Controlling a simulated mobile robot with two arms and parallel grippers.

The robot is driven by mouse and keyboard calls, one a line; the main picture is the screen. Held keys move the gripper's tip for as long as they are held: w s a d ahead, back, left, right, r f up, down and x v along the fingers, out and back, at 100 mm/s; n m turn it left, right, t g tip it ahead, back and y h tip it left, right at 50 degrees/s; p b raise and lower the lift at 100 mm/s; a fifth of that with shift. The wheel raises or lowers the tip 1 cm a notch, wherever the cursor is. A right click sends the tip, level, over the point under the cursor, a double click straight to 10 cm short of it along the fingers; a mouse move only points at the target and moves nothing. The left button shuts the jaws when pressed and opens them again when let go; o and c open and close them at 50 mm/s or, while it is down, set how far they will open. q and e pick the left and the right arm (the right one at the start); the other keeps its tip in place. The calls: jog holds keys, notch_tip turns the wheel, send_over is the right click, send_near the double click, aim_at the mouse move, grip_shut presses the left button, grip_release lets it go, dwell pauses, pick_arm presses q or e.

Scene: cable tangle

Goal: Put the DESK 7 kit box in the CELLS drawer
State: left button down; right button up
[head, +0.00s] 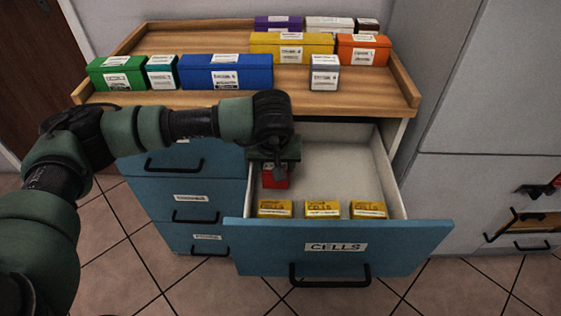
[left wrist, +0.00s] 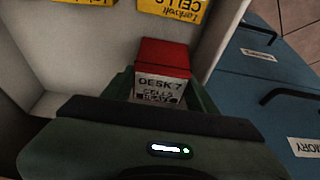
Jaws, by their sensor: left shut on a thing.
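The DESK 7 kit box is a small red box (head: 275,176) with a white label. In the left wrist view the red box (left wrist: 163,57) shows its label reading DESK 7, CELLS. My left gripper (head: 274,165) is shut on it, inside the outline of the open CELLS drawer (head: 430,236), toward its left rear. The fingers (left wrist: 160,90) sit on both sides of the box. I cannot tell whether the box touches the drawer floor. Several yellow CELLS boxes (head: 323,209) stand along the drawer front. My right gripper does not show.
The wooden top (head: 220,42) above holds several boxes, among them blue (head: 226,71), green (head: 116,73), yellow (head: 291,46) and orange (head: 363,50). Shut blue drawers (head: 190,190) stand to the left. The right and middle of the CELLS drawer floor are bare.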

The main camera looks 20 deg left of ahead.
pick_arm(q)
jog(key=w, duration=0.1)
jog(key=f, duration=0.1)
jog(key=w, duration=0.1)
jog(key=shift+w+a+f, duration=0.2)
jog(key=shift+w+a, duration=0.1)
jog(key=shift+w+a+f, duration=0.2)
jog(key=shift+w+f, duration=0.3)
jog(key=shift+w, duration=0.15)
jog(key=shift+w+a+f, duration=0.2)
jog(key=shift+w+f, duration=0.3)
jog(key=shift+w, duration=0.1)
jog(key=shift+w+f, duration=0.1)
jog(key=shift+w, duration=0.05)
jog(key=shift+f+b, duration=0.1)
jog(key=shift+b, duration=0.25)
jog(key=c, duration=0.7)
grip_release()
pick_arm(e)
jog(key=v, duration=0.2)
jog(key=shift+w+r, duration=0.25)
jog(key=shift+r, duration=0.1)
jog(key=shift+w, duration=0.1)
